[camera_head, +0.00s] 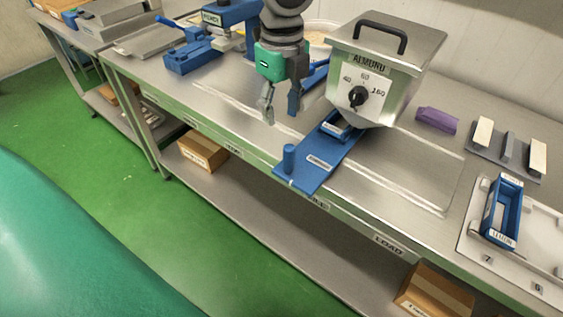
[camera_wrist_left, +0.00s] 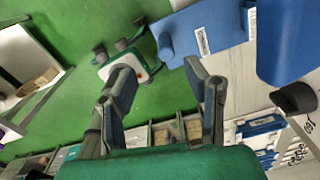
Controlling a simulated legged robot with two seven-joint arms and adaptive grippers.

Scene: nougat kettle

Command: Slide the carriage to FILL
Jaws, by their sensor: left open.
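The blue carriage (camera_head: 325,172) is a flat plate with an upright round handle (camera_head: 289,157) at its front end. Its back end lies under the metal kettle, and a small blue tray (camera_head: 341,129) sits there, partly hidden. A partly covered label (camera_head: 317,203), perhaps FILL, is on the table edge by the carriage's front. The LOAD label (camera_head: 389,245) is further right. My left gripper (camera_head: 280,108) is open and empty, above the table left of the carriage. The left wrist view shows its open fingers (camera_wrist_left: 161,80) and the carriage (camera_wrist_left: 215,30) beyond them.
The kettle (camera_head: 382,60) with a black dial stands over the carriage's back. A purple block (camera_head: 436,120) lies to its right. A blue LEMON tray (camera_head: 502,212) sits on a numbered plate at far right. A blue device (camera_head: 205,50) stands at left.

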